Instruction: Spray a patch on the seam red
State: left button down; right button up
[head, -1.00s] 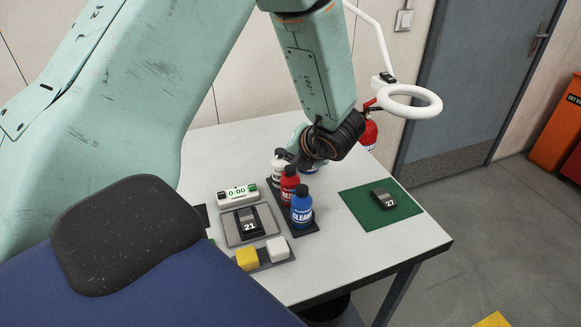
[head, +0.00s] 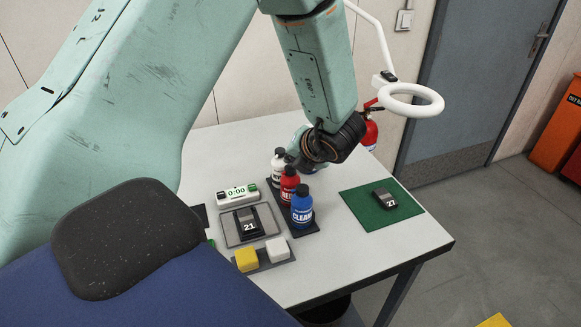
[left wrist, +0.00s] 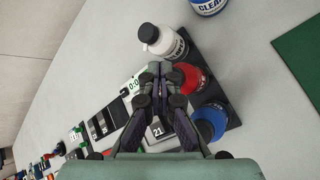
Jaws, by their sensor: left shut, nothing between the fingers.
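A red spray bottle labelled RED (head: 289,185) stands upright in a dark rack, between a white bottle (head: 278,165) and a blue bottle labelled CLEAN (head: 302,208). My left gripper (left wrist: 160,72) is shut and empty. In the left wrist view its fingertips lie beside the red bottle's cap (left wrist: 186,78) and below the white bottle (left wrist: 160,40); I cannot tell whether they touch. In the head view my left wrist hides its fingers behind the bottles. A dark piece marked 21 (head: 248,222) lies on a grey plate; another, marked 27 (head: 384,198), lies on a green mat. I cannot make out a seam.
A timer reading 0:00 (head: 238,195) stands behind the grey plate. A yellow block (head: 246,259) and a white block (head: 277,249) sit in front of it. A white ring lamp (head: 411,100) and a red extinguisher (head: 369,132) are beyond the table. The table's right front is clear.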

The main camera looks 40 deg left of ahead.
aim_at(292, 169)
pick_arm(q)
jog(key=shift+s+f+b, duration=0.1)
jog(key=shift+f+b, duration=0.4)
dwell(0.6)
jog(key=shift+r, duration=0.1)
jog(key=shift+a+r+p, duration=0.1)
jog(key=shift+r+p, duration=0.6)
jog(key=shift+r, duration=0.15)
jog(key=shift+r+p, duration=1.95)
jog(key=shift+r, duration=0.55)
